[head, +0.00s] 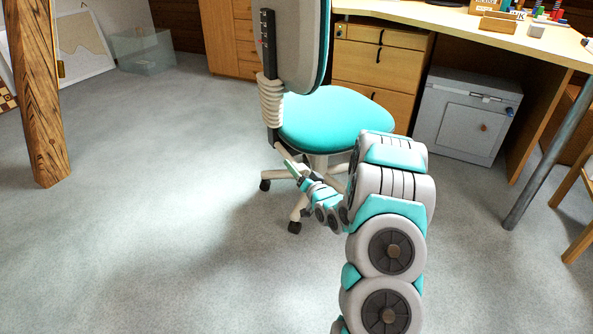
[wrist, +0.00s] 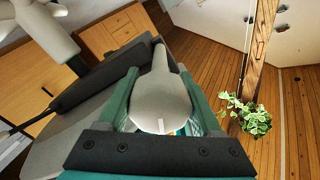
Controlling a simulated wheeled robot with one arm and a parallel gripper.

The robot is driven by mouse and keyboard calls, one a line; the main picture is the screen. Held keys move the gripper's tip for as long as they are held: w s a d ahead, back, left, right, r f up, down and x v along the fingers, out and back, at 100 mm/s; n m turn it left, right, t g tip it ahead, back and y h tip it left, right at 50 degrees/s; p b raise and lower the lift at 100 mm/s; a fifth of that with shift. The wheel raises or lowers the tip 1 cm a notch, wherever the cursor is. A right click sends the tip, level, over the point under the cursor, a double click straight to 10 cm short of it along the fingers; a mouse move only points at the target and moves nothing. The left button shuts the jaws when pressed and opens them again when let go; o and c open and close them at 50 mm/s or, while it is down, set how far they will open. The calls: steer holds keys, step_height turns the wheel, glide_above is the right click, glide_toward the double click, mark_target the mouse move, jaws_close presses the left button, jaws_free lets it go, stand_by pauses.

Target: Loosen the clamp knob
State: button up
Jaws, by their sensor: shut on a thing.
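An office chair with a turquoise seat (head: 335,120) stands in the middle of the head view. My gripper (head: 291,166) is low at the chair's near left side, by the foot of its dark back upright (head: 271,105). In the wrist view, the green fingers of my gripper (wrist: 160,78) are shut on a pale grey, rounded piece that narrows away from me. It appears to be the clamp knob (wrist: 160,105). A dark bar (wrist: 105,88) runs beside it. In the head view the knob cannot be made out at the fingers.
A timber post (head: 38,95) stands at the left. A desk (head: 460,22) with drawers (head: 378,62) is behind the chair, with a grey cabinet (head: 466,115) under it. A clear box (head: 143,50) lies at the back left. The floor at the left front is free.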

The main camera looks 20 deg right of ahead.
steer(key=n+b, duration=0.1)
steer(key=n, duration=0.1)
steer(key=n+b, duration=0.1)
steer(key=n, duration=0.2)
steer(key=shift+f+n, duration=0.2)
steer(key=shift+n, duration=0.1)
steer(key=n+b, duration=0.1)
steer(key=n, duration=0.2)
steer(key=shift+d+r+n+b, duration=0.1)
steer(key=shift+n+b, duration=0.2)
steer(key=shift+b, duration=0.05)
steer(key=n, duration=0.4)
steer(key=shift+n, duration=0.3)
steer(key=n, duration=0.4)
steer(key=shift+n, duration=0.7)
steer(key=o, duration=1.4)
steer(key=shift+r, duration=0.1)
steer(key=shift+c, duration=0.2)
steer(key=shift+s, duration=0.1)
